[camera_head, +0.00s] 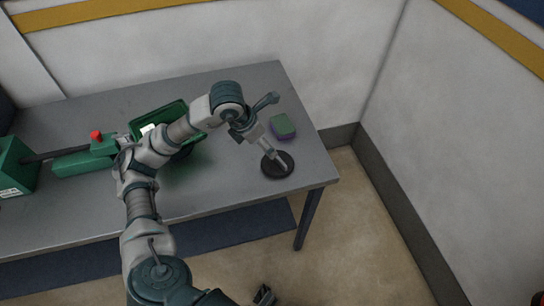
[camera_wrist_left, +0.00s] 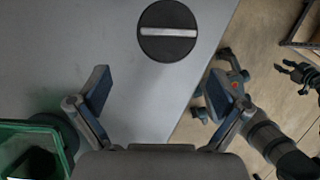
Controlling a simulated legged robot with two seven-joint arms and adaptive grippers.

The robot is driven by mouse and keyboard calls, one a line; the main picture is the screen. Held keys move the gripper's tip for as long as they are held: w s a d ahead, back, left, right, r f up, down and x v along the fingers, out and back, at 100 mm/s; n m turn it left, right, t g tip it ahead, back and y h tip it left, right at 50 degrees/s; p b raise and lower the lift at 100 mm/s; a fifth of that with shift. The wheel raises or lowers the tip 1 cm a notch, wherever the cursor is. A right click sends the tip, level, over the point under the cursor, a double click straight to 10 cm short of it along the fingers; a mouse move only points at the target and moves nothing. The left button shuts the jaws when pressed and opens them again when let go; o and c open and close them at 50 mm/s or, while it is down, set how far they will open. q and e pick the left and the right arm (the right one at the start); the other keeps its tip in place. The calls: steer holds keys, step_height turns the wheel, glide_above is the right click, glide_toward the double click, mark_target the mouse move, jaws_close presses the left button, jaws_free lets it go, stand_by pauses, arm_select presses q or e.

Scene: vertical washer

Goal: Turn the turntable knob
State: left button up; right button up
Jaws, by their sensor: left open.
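The turntable knob (camera_head: 270,172) is a flat black disc with a light bar across it, lying on the grey table near its right front corner. In the left wrist view, the knob (camera_wrist_left: 168,46) lies ahead of the fingers with its bar running left to right. My left gripper (camera_head: 268,125) is open and empty beside and above the knob, partly overlapping it in the head view. In the wrist view its two fingers (camera_wrist_left: 158,95) are wide apart, with nothing between them. My right gripper (camera_head: 265,295) shows only as a small dark part at the bottom edge.
A green and purple block (camera_head: 283,126) sits just behind the knob. A green open bin (camera_head: 178,108), a green device with a red button (camera_head: 97,136) and a green box (camera_head: 15,165) stand to the left. The table's right edge is close to the knob.

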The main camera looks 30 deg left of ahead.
mark_target(276, 158)
arm_select(q)
steer(key=w+d+f, duration=0.1)
steer(key=f, duration=0.1)
steer(key=d+f, duration=0.2)
steer(key=w+d+f+b, duration=0.1)
steer(key=f, duration=0.1)
steer(key=shift+w+d+f, duration=0.3)
steer(key=shift+w+d, duration=0.05)
steer(key=a+f, duration=0.1)
steer(key=w+a+f, duration=0.1)
steer(key=f, duration=0.1)
steer(key=shift+a, duration=0.5)
steer(key=shift+s, duration=0.15)
steer(key=shift+d, duration=0.45)
steer(key=shift+w+d, duration=0.2)
steer(key=shift+d, duration=0.1)
steer(key=shift+c, duration=0.3)
steer(key=shift+w+d, duration=0.15)
steer(key=shift+d, duration=0.05)
steer(key=c, duration=0.7)
steer(key=shift+a+f, duration=0.1)
steer(key=shift+a, duration=0.3)
steer(key=shift+c, duration=0.3)
arm_select(e)
steer(key=r, duration=0.2)
steer(key=d+r, duration=0.1)
steer(key=r, duration=0.1)
steer(key=shift+s+r, duration=0.2)
steer(key=shift+r, duration=0.15)
